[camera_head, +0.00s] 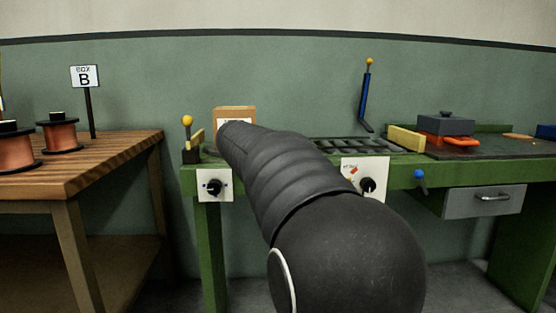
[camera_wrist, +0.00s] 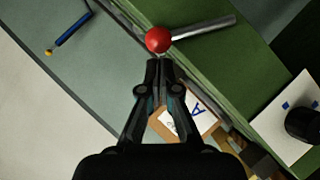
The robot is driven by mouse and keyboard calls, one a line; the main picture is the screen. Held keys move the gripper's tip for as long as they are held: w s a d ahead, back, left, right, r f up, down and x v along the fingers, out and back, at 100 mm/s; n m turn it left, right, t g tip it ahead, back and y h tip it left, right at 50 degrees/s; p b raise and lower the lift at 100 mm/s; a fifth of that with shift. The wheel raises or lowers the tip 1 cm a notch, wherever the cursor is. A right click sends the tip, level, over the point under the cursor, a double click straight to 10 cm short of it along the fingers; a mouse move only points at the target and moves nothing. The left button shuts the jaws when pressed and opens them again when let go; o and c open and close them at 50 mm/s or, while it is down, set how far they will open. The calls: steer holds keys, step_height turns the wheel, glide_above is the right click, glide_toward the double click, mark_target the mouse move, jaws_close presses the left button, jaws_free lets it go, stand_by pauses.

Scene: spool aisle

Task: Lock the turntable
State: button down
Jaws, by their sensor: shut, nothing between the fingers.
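In the wrist view a red ball knob (camera_wrist: 158,39) sits on the end of a grey metal lever (camera_wrist: 210,28) at the edge of a green bench. My gripper (camera_wrist: 160,65) is shut and empty, with its fingertips just short of the red knob; I cannot tell whether they touch it. In the head view my arm hides the gripper and the red knob. I cannot make out a turntable for certain in either view.
The green bench (camera_head: 435,178) carries a cardboard box (camera_head: 235,113), a yellow-knobbed lever (camera_head: 187,121) and black dials on white plates (camera_head: 214,186). A blue lever (camera_head: 366,97) stands behind. A wooden table (camera_head: 110,160) with copper spools (camera_head: 60,136) is at left.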

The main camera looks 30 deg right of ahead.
steer(key=w+r+v, duration=0.1)
steer(key=v, duration=1.1)
steer(key=shift+w+a, duration=0.3)
steer(key=shift+a, duration=0.1)
steer(key=s+a+f+n+g+y, duration=0.1)
steer(key=s+a+f+y, duration=0.15)
steer(key=f, duration=0.75)
steer(key=s+a+f+g+y+p, duration=0.1)
steer(key=s+a+f+y+p, duration=0.2)
steer(key=s+a+f, duration=0.45)
steer(key=s+a+f+g+y+p, duration=0.15)
steer(key=s+a+f+y, duration=0.25)
steer(key=s, duration=0.6)
steer(key=s+a+r+t+y+p, duration=0.1)
steer(key=s+p, duration=0.3)
steer(key=s, duration=0.4)
steer(key=shift+s+a+r+m, duration=0.2)
steer(key=shift+a+m, duration=0.1)
steer(key=shift+a, duration=0.45)
